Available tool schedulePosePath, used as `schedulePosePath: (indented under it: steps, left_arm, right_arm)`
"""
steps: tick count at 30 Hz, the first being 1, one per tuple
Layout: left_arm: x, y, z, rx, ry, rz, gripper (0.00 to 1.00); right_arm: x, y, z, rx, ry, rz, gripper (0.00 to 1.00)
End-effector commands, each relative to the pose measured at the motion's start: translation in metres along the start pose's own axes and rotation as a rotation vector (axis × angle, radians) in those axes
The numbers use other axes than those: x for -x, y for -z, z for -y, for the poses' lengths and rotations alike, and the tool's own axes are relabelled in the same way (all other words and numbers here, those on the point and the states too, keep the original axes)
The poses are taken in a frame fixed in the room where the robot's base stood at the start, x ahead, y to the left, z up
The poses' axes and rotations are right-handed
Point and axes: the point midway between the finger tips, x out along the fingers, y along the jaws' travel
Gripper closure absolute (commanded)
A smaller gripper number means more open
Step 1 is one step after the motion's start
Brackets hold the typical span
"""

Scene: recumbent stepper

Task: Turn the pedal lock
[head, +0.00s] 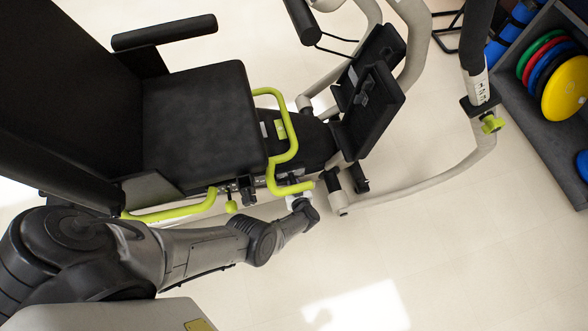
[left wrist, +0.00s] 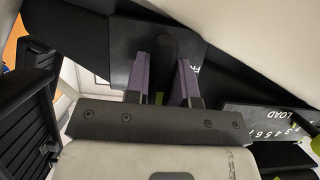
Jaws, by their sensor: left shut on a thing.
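The recumbent stepper has a black seat (head: 200,125), a green-yellow tube frame (head: 287,140) and black pedals (head: 368,95). In the head view the lock is hidden at the gripper. My right gripper is not in view.
A panel marked LOAD with numbers (left wrist: 283,122) is right of the fingers. A pale curved tube (head: 430,187) runs along the floor to the right. A shelf with coloured plates (head: 565,88) stands far right. The floor at the bottom right (head: 470,260) is clear.

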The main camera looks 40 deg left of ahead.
Motion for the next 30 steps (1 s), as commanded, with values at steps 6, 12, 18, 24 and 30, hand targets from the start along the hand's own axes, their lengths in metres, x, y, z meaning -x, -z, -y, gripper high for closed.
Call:
schedulePosePath:
  steps: [6,12,18,24,30]
  left_arm:
    - [-0.0003,-0.0021,0.0014,-0.005,0.001,0.004,1.00]
    - [-0.0003,-0.0021,0.0015,-0.004,0.001,0.004,0.74]
    - [-0.0004,-0.0012,0.0009,-0.003,0.001,0.002,0.55]
    - [-0.0003,-0.0006,0.0005,-0.002,0.001,0.001,0.53]
    - [-0.0002,-0.0003,0.0003,-0.002,0.001,0.000,0.53]
  right_arm:
    - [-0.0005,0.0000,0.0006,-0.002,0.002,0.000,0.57]
    - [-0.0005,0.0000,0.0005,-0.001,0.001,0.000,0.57]
    - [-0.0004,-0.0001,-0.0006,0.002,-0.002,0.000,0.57]
    - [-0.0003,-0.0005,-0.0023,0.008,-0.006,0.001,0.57]
    - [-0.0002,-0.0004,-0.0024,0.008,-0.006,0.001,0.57]
